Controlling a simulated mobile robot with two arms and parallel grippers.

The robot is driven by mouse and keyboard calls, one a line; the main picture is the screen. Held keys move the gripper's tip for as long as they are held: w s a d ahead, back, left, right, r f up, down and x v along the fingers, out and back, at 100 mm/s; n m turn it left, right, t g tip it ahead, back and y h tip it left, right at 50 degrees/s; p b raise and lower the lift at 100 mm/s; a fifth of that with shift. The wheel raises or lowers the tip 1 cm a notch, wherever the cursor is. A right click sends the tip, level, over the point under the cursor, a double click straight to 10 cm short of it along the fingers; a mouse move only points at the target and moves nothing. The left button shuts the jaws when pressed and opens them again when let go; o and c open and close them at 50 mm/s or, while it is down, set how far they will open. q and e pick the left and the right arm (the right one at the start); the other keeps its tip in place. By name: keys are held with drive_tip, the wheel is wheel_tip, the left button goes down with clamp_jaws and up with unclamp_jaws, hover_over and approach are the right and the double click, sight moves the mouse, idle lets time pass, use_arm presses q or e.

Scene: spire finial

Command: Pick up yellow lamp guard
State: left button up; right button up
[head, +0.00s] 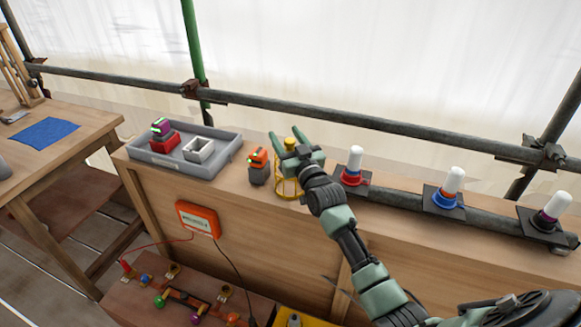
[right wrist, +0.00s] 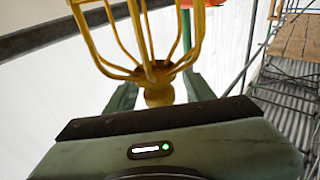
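The yellow lamp guard (head: 289,188) is a wire cage with a knob on top, standing on the wooden bench. My right gripper (head: 288,143) is above it, with its green fingers spread on either side of the knob. In the right wrist view the guard (right wrist: 148,72) shows its wires and its knob between the fingertips (right wrist: 158,92), with a visible gap at each side. The right gripper is open and hides part of the guard in the head view. My left gripper is not in view.
An orange-topped block (head: 258,165) stands just left of the guard. A grey tray (head: 225,160) holds red and white holders. Several white lamps (head: 354,160) stand on a pipe to the right. A scaffold rail (head: 310,112) runs behind the bench.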

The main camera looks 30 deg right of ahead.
drive_tip(key=c, duration=1)
clamp_jaws()
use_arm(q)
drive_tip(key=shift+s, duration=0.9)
use_arm(e)
drive_tip(key=shift+r, duration=0.1)
